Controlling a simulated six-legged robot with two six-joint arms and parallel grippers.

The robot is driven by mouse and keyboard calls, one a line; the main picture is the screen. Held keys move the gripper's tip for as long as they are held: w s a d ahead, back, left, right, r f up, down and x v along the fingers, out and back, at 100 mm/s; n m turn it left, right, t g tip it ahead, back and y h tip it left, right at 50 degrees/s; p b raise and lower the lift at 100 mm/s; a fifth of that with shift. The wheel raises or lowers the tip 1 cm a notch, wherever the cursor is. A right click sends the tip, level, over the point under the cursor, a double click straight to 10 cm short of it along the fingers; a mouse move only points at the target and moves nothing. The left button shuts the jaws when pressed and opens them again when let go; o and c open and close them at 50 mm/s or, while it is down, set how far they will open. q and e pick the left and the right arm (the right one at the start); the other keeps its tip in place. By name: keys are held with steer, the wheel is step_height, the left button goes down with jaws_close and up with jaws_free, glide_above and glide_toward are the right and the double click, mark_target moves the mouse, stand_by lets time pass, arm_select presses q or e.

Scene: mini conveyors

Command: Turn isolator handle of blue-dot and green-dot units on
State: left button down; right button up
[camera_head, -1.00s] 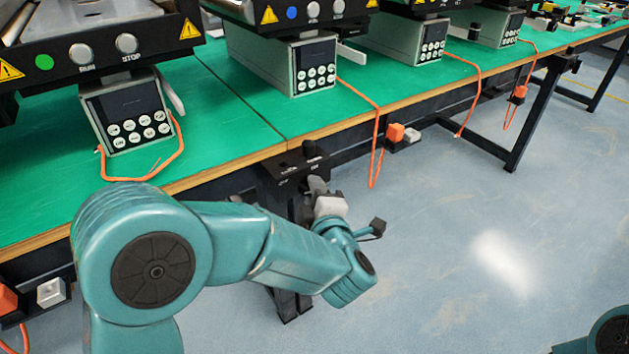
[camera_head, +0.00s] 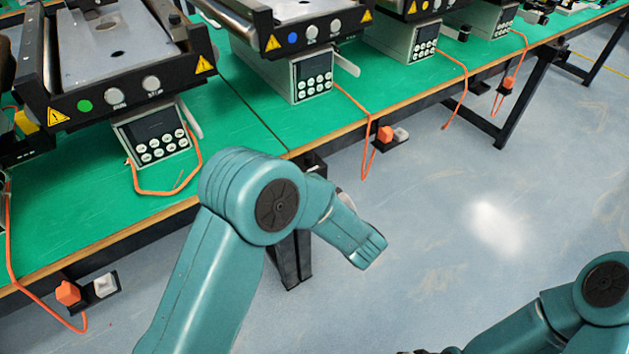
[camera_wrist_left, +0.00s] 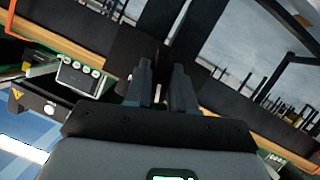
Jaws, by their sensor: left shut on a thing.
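The green-dot unit (camera_head: 70,116) stands on the bench at the left in the head view. The blue-dot unit (camera_head: 270,25) stands to its right, farther back. A black isolator box (camera_head: 313,160) at the bench's front edge, between the two, is mostly hidden by my left arm. In the left wrist view my left gripper (camera_wrist_left: 162,78) has its dark fingers close together in front of dark parts under the bench edge. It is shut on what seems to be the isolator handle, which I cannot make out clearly. My right gripper is not in view.
Another plug (camera_head: 68,292) is at lower left. More units (camera_head: 410,38) stand at the back. The floor (camera_head: 470,190) at the right is clear.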

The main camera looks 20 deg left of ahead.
arm_select(q)
steer(key=shift+w+m+g+y+p, duration=0.1)
steer(key=shift+m+g+y+p, duration=0.85)
steer(key=shift+p, duration=1.2)
steer(key=shift+m+h, duration=0.35)
steer(key=c, duration=1)
jaws_free()
steer(key=shift+c, duration=0.2)
steer(key=shift+d, duration=0.1)
